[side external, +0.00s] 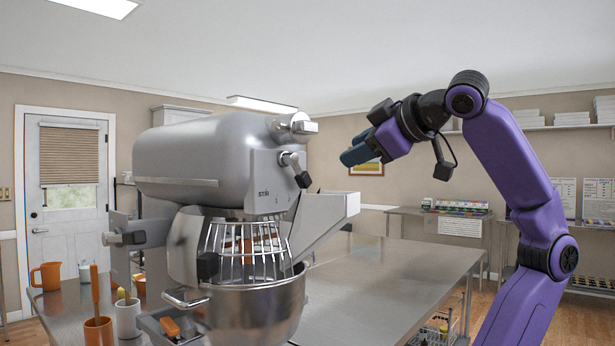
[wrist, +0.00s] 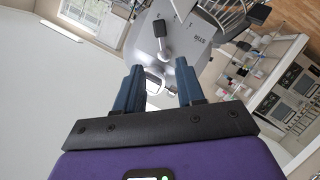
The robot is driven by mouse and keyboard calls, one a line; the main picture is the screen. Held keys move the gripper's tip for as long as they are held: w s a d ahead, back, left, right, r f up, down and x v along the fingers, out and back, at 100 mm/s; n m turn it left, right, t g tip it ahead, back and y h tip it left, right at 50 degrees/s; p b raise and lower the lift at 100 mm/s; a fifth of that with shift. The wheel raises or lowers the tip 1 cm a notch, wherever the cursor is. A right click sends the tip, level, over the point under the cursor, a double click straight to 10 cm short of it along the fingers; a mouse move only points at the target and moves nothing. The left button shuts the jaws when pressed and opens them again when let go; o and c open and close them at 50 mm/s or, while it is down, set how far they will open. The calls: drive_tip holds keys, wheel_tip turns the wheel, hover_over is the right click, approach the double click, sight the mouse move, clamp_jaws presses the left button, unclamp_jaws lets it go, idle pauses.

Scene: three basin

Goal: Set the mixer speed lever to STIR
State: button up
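The grey mixer (side external: 205,155) stands on the metal counter at the left in the side view. Its speed lever (side external: 303,180) is on the front face, with its black knob pointing down and right of the pivot. The STIR label (side external: 263,191) is printed left of and below the lever. In the wrist view the lever (wrist: 159,29) and the STIR label (wrist: 200,40) show beyond the fingers. My gripper (side external: 352,155) is right of and above the lever, apart from it. Its blue fingers (wrist: 159,75) are spread in the wrist view, with nothing held between them.
A metal knob (side external: 305,127) juts from the mixer's top front. A wire guard (side external: 245,250) sits over the bowl (side external: 255,310), and a chute (side external: 320,220) sticks out right. Mugs (side external: 127,318) stand at left. The counter (side external: 390,285) right of the mixer is clear.

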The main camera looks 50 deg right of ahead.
sight(306, 176)
drive_tip(key=shift+x, duration=8)
clamp_jaws()
